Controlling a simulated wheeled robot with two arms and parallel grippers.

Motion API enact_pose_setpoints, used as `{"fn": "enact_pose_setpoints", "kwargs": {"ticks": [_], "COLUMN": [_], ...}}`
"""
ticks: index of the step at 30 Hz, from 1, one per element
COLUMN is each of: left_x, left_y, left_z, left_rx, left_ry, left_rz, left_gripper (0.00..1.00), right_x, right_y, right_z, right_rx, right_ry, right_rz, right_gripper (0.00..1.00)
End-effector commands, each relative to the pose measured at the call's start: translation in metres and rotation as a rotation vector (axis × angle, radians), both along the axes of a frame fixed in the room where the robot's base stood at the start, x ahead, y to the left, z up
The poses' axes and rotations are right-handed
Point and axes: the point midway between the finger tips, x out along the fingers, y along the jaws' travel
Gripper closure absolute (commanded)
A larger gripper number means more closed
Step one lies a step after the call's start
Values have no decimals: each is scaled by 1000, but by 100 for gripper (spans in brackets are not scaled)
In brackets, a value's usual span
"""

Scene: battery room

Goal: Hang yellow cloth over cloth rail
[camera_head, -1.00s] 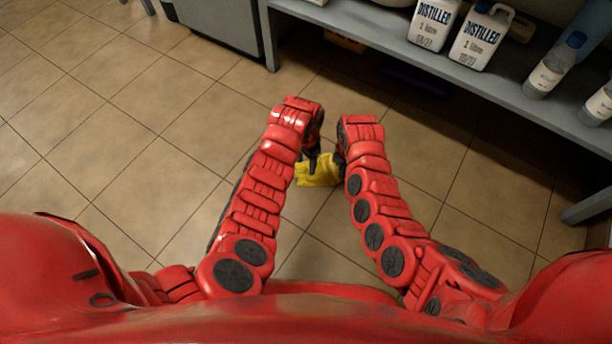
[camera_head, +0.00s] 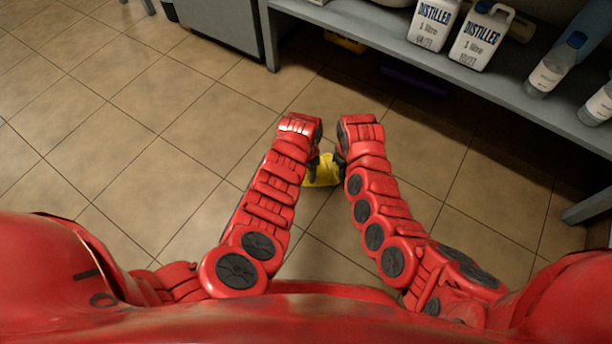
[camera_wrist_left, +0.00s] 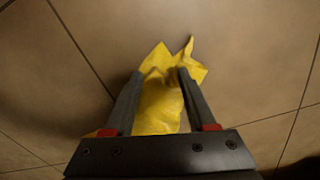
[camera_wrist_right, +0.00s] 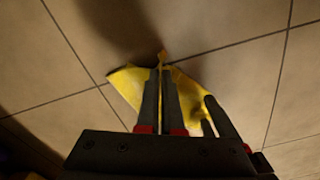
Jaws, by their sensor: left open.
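The yellow cloth (camera_head: 323,172) hangs crumpled between my two grippers, over the tiled floor. In the right wrist view, my right gripper (camera_wrist_right: 160,72) has its fingers close together with a fold of the cloth (camera_wrist_right: 128,82) pinched at the tips. In the left wrist view, my left gripper (camera_wrist_left: 159,74) is open. Its fingers straddle the cloth (camera_wrist_left: 160,105), which shows between and beyond the tips. In the head view, the left gripper (camera_head: 314,170) and right gripper (camera_head: 340,162) are close together and partly hidden by my arms. I see no cloth rail in these frames.
A grey shelf (camera_head: 400,45) runs along the upper right, holding white distilled-water jugs (camera_head: 482,38) and clear bottles (camera_head: 553,68). A grey cabinet (camera_head: 222,25) stands at the top. A purple object (camera_head: 415,80) lies under the shelf. The floor at left is clear.

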Motion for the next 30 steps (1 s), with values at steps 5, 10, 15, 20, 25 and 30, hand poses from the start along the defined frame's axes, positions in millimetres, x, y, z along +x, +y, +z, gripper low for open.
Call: {"fn": "enact_pose_setpoints", "kwargs": {"ticks": [5, 10, 15, 20, 25, 30], "left_x": [0, 1, 1, 1, 1, 1], "left_y": [1, 1, 1, 1, 1, 1], "left_z": [-8, -16, -18, -19, -19, -19], "left_rx": [-4, -4, -4, -4, -4, -3], "left_ry": [4, 4, 1, 2, 2, 3], "left_rz": [12, 16, 12, 12, 12, 12], "left_gripper": [44, 44, 50, 64, 80, 95], "right_x": [0, 0, 0, 0, 0, 0], "right_y": [0, 0, 0, 0, 0, 0], "right_z": [0, 0, 0, 0, 0, 0], "right_rx": [0, 0, 0, 0, 0, 0], "right_ry": [0, 0, 0, 0, 0, 0], "right_rz": [0, 0, 0, 0, 0, 0], "right_gripper": [100, 100, 100, 100, 100, 100]}}
